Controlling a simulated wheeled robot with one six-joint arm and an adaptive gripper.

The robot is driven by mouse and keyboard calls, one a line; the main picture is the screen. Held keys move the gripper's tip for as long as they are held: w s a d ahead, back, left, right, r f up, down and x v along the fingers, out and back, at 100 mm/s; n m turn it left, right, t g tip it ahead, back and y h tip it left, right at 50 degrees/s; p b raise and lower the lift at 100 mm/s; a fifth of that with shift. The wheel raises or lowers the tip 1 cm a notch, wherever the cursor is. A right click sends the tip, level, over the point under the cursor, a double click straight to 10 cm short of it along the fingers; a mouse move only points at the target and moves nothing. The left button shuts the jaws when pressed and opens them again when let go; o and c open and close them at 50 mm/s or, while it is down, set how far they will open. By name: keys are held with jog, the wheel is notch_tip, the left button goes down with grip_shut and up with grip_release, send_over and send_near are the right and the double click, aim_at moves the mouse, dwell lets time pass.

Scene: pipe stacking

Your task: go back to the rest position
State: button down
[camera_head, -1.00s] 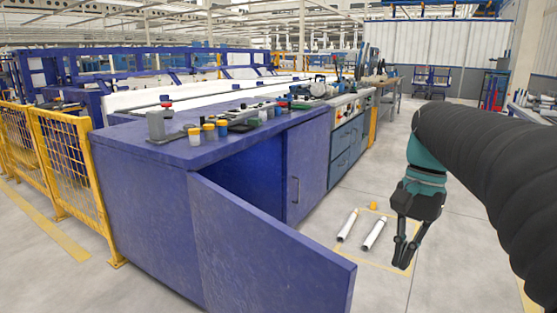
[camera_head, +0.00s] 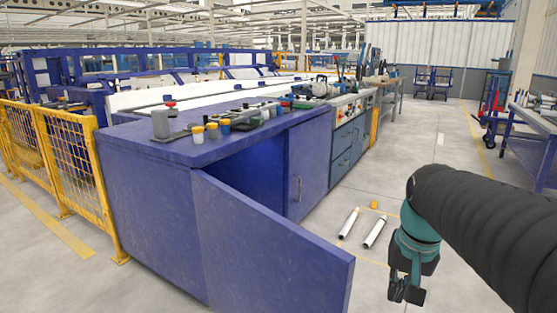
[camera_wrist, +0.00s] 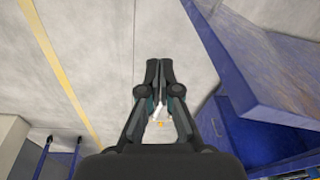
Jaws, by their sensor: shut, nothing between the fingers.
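My gripper (camera_head: 406,294) hangs at the lower right in the head view, pointing down above the floor, to the right of the open cabinet door. Its fingers are together with nothing between them, as the wrist view (camera_wrist: 159,66) shows. Two white pipes, a left one (camera_head: 349,223) and a right one (camera_head: 375,234), lie side by side on the floor, apart from my gripper and beyond it. A small orange piece (camera_head: 374,205) is on the floor near their far ends.
The blue cabinet (camera_head: 150,215) stands at the left with its door (camera_head: 275,250) swung open. Jars (camera_head: 211,131) stand on its top. A yellow fence (camera_head: 70,165) is at the far left, and a blue-framed table (camera_head: 530,140) at the right. The aisle floor (camera_head: 430,125) is clear.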

jog(key=s+a+f+n+t, duration=0.3)
jog(key=s+a, duration=0.3)
jog(key=s, duration=0.4)
jog(key=shift+s+n+t, duration=0.2)
jog(key=shift+n+t, duration=0.2)
jog(key=shift+n, duration=0.1)
